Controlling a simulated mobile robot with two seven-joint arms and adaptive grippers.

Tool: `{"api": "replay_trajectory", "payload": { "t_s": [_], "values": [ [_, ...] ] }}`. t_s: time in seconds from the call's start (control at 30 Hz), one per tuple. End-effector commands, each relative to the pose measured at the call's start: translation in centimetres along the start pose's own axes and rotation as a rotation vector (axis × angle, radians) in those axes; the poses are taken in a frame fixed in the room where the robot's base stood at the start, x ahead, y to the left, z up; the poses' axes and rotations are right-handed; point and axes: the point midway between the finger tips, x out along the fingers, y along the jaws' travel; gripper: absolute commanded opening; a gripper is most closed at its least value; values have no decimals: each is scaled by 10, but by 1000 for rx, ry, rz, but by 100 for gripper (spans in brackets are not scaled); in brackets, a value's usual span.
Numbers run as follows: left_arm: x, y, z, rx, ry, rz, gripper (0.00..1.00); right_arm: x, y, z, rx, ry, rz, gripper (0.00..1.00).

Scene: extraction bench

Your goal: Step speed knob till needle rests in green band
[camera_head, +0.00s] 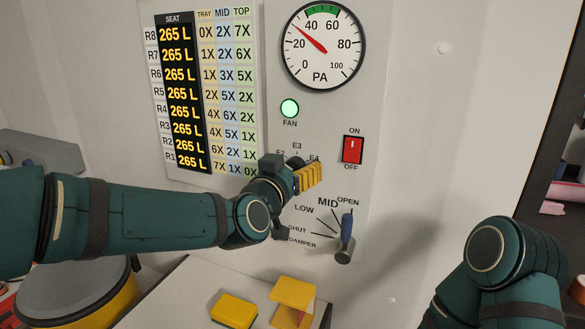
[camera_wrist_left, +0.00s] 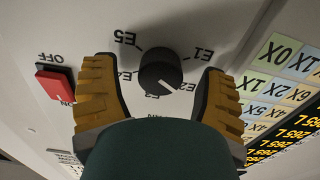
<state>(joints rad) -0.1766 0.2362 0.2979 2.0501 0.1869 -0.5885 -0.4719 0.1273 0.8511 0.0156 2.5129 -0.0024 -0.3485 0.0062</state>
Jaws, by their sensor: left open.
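The black speed knob (camera_wrist_left: 160,72) shows in the left wrist view, ringed by marks E1 to E5. Its white pointer line seems to face the E2 side. My left gripper is open, with one yellow finger on each side of the knob and visible gaps between. In the head view the gripper (camera_head: 307,175) covers the knob. The round PA gauge (camera_head: 323,68) is above it. Its red needle (camera_head: 308,38) points between 20 and 40, left of and below the green band (camera_head: 323,10) at the top. My right gripper is out of view; only its arm shows.
The green fan lamp (camera_head: 289,108) is lit. A red ON/OFF switch (camera_head: 352,150) sits right of my gripper. A blue-handled damper lever (camera_head: 347,228) stands below, near OPEN. A yellow block (camera_head: 234,310) and a yellow stand (camera_head: 293,292) are on the bench below.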

Motion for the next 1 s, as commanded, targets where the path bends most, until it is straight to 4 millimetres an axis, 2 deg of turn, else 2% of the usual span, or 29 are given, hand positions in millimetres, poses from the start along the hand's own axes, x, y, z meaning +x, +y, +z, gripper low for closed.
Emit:
{"api": "replay_trajectory", "payload": {
  "t_s": [0.17,0.2,0.37,0.4,0.73,1.0],
  "values": [
    [0,0,0,0,0,0,72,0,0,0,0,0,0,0],
    [0,0,0,0,0,0,67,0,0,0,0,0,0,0],
    [0,0,0,0,0,0,10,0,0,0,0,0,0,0],
    [0,0,0,0,0,0,5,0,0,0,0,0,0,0],
    [0,0,0,35,1,1,4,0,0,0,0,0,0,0],
    [0,1,-1,192,2,1,4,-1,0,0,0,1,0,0]
  ]
}}
